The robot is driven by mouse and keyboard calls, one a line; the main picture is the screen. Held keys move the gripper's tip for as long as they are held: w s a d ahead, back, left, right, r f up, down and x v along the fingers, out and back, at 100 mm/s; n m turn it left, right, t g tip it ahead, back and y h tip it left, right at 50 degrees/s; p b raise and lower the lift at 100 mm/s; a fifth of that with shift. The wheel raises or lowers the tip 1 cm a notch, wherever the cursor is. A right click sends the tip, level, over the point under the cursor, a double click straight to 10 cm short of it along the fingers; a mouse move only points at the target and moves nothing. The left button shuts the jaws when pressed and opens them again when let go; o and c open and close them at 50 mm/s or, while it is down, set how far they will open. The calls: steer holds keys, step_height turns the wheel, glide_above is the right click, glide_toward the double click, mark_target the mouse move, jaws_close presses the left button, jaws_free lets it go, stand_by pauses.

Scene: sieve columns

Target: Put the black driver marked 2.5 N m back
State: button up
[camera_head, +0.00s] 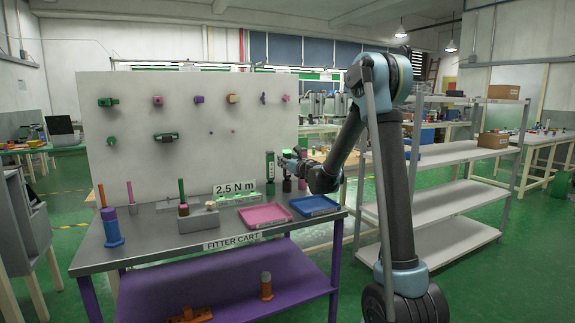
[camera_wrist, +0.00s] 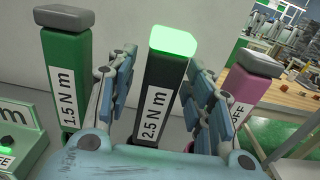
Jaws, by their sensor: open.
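The black driver marked 2.5 N m (camera_wrist: 156,105) stands roughly upright between the fingers of my gripper (camera_wrist: 163,92) in the wrist view. Its top cap glows green. My gripper is open, with a finger on either side of the driver; whether either touches it I cannot tell. The driver's lower end is hidden behind my gripper's palm. In the head view my gripper (camera_head: 296,164) is over the back right of the cart, and the driver is mostly hidden there. A sign reading 2.5 N m (camera_head: 234,188) stands on the cart.
A green driver marked 1.5 N m (camera_wrist: 66,85) stands left of the black one, a magenta driver marked OFF (camera_wrist: 245,90) right. Pink (camera_head: 264,216) and blue (camera_head: 315,206) trays lie on the cart's front right. A white pegboard (camera_head: 190,120) rises behind.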

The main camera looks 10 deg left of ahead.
steer(key=v, duration=1.2)
steer(key=s+d+r+m+h, duration=0.1)
steer(key=s+d+m+h, duration=0.25)
steer(key=d+m, duration=0.4)
steer(key=s+d+m+h, duration=0.3)
steer(key=d+m+h, duration=0.1)
steer(key=d+m, duration=0.35)
steer(key=s+d+r+m+h, duration=0.1)
steer(key=s+d+m+h, duration=0.25)
steer(key=d+m, duration=0.4)
steer(key=s+d+f+m+g+h, duration=0.1)
steer(key=s+d+f+m+g, duration=0.1)
steer(key=s+d+f+m, duration=0.3)
steer(key=s+d+f+m+g+h, duration=0.2)
steer(key=s+d+f+m+g, duration=0.15)
steer(key=s, duration=0.25)
steer(key=s+a+f+m+g+y, duration=0.1)
steer(key=s+a+f+m+g, duration=0.1)
steer(key=s, duration=0.6)
steer(key=s+a+f+m+g+y, duration=0.1)
steer(key=s+f+m+g+y, duration=0.1)
steer(key=s+f+m, duration=0.3)
steer(key=s+a+f+m+g+y, duration=0.1)
steer(key=s+a+f+m+g, duration=0.1)
steer(key=s, duration=1)
step_height(320, 180, down, 4)
steer(key=shift+s+a+r+m+g, duration=0.1)
steer(key=shift+s+a+m+g, duration=0.15)
steer(key=shift+m+g, duration=0.7)
steer(key=shift+w, duration=0.1)
